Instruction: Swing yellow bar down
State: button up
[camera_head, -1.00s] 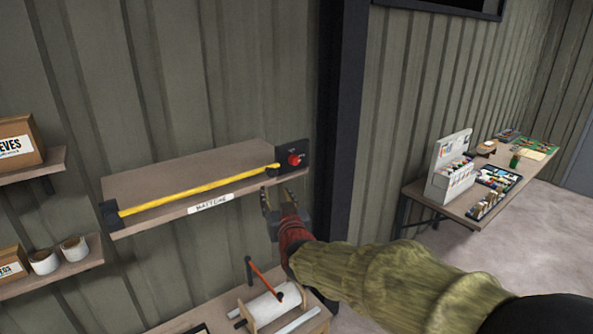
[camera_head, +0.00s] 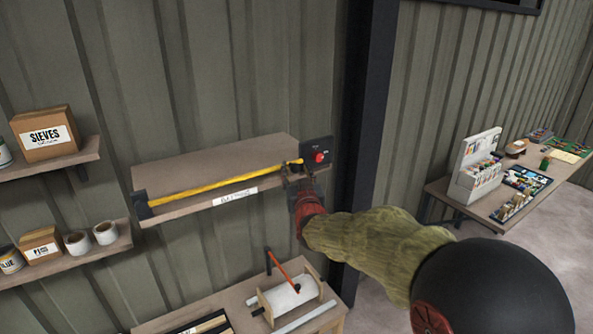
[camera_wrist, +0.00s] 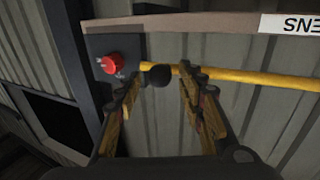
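The yellow bar (camera_head: 225,183) lies along the front of a wooden wall shelf (camera_head: 215,160), running from a dark bracket at the left end to a dark panel at the right. My gripper (camera_head: 299,176) is at the bar's right end, just below the panel. My gripper (camera_wrist: 160,92) is open there, one finger on each side of the knob. I cannot tell whether the fingers touch it.
The dark panel (camera_head: 317,146) carries a red button (camera_head: 319,157), close to my gripper. A workbench (camera_head: 335,309) with a roller and a red-handled crank stands below. A dark post (camera_head: 366,120) rises to the right. A table (camera_head: 480,203) with boxes stands further right.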

jog(key=shift+c, duration=1.4)
grip_shut()
